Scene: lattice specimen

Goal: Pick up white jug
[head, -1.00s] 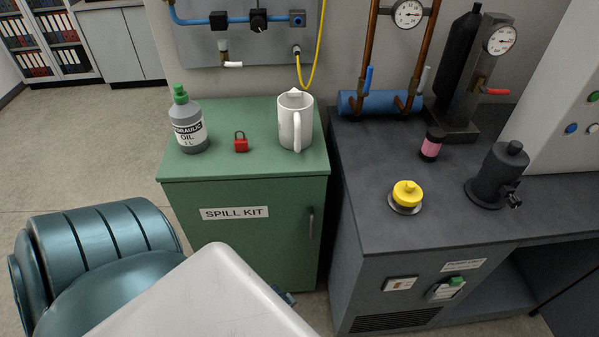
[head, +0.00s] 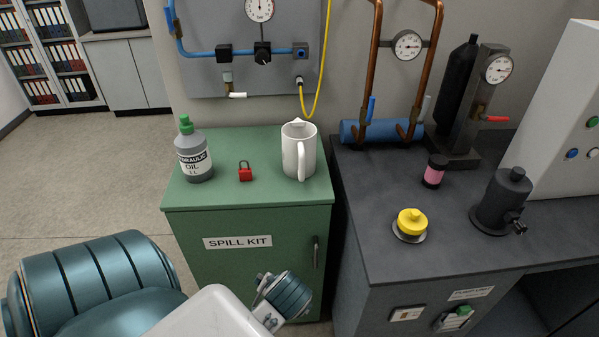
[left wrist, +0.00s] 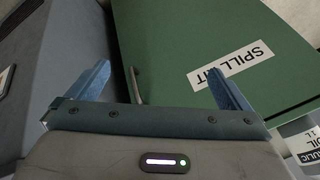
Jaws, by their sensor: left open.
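The white jug (head: 299,152) stands upright on top of the green cabinet (head: 225,200), near its right edge. Its handle faces me and its spout points to the back. The left wrist view shows my left gripper (left wrist: 160,88) with its two blue fingers wide apart and nothing between them. It is in front of the cabinet's "SPILL KIT" door, and the jug does not show in that view. In the head view part of my left arm shows low in front of the cabinet, below the jug; the fingers cannot be made out there. My right gripper is not in view.
A hydraulic oil bottle (head: 193,152) and a red padlock (head: 245,172) stand left of the jug. A yellow hose (head: 325,70) hangs behind it. The dark bench (head: 375,225) at right holds a yellow-capped fitting (head: 411,223) and a black canister (head: 501,201).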

